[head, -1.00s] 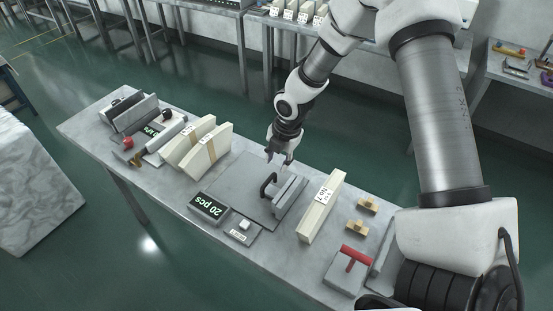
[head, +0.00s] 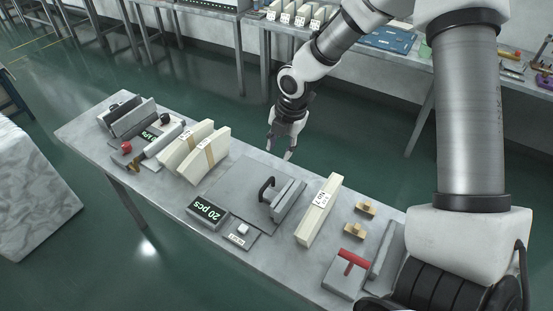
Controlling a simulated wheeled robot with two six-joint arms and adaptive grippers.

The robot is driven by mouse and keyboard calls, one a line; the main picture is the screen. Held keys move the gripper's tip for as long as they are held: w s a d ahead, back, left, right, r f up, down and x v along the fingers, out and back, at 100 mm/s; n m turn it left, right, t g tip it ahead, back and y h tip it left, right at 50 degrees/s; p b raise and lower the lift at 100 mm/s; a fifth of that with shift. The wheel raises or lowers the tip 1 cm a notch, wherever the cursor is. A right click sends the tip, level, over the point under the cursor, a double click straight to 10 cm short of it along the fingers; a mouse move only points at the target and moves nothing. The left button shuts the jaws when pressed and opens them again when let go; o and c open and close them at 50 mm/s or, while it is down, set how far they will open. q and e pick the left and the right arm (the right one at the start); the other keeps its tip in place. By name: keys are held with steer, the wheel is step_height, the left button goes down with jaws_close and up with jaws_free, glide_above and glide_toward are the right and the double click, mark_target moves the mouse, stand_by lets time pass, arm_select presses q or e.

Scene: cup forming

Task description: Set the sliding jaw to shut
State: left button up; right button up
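The sliding jaw appears to be the grey upright block (head: 284,197) with a black loop handle (head: 266,188). It sits on a flat grey plate (head: 232,183) in the middle of the bench. A second grey bar stands close beside it on the right; I cannot tell whether the two touch. My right gripper (head: 279,155) is beyond the back edge of the bench, above and clear of the handle. Its two fingers point down, spread apart, with nothing between them. My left gripper is not in view.
A cream block (head: 318,211) stands right of the plate, and cream stacks (head: 205,152) stand left. A display reading 20 pcs (head: 207,210) is in front. Wooden pieces (head: 355,231) and a red-handled block (head: 348,270) lie at right. Another grey fixture (head: 130,115) is far left.

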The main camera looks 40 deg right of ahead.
steer(key=r, duration=0.4)
steer(key=shift+s+d+r, duration=0.2)
steer(key=shift+s+r, duration=0.05)
steer(key=shift+s, duration=0.15)
